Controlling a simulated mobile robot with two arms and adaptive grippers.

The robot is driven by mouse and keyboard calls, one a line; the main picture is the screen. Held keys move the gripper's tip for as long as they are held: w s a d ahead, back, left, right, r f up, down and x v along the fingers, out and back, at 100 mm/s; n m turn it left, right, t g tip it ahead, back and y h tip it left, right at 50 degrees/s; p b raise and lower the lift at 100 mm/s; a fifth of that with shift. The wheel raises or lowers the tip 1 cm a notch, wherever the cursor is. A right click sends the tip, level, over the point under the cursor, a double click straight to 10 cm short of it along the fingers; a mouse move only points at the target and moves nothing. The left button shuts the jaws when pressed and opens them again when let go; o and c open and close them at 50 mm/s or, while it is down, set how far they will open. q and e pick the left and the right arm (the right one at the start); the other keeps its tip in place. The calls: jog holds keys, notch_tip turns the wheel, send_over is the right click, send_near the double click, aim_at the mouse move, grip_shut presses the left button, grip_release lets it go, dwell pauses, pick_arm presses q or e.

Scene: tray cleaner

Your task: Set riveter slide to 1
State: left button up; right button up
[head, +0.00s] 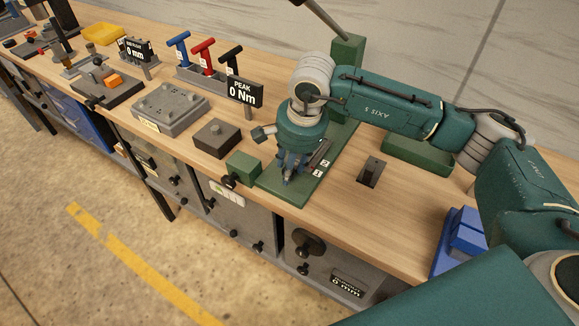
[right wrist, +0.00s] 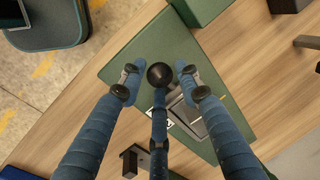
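The green riveter base plate (head: 275,187) lies at the front of the bench in the head view, with white labels 1 and 2 (head: 321,169) on it. A grey metal slide (head: 321,152) runs along the plate and is partly covered by my right gripper (head: 288,178). In the right wrist view a round black knob (right wrist: 160,75) shows between the fingertips of that gripper (right wrist: 161,82). The fingers stand apart with gaps beside the knob; contact by the middle finger cannot be told. The slide (right wrist: 190,112) also shows there, partly hidden. My left gripper is out of view.
A green block (head: 243,166) with a black knob stands left of the plate. A brown block (head: 217,138) and the PEAK 0 Nm sign (head: 241,92) stand behind it. A small switch (head: 371,172) is to the right, with bare bench around it.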

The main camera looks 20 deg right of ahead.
notch_tip(320, 180, up, 11)
jog(key=s, duration=0.2)
jog(key=shift+d+r, duration=0.15)
jog(key=shift+d, duration=0.3)
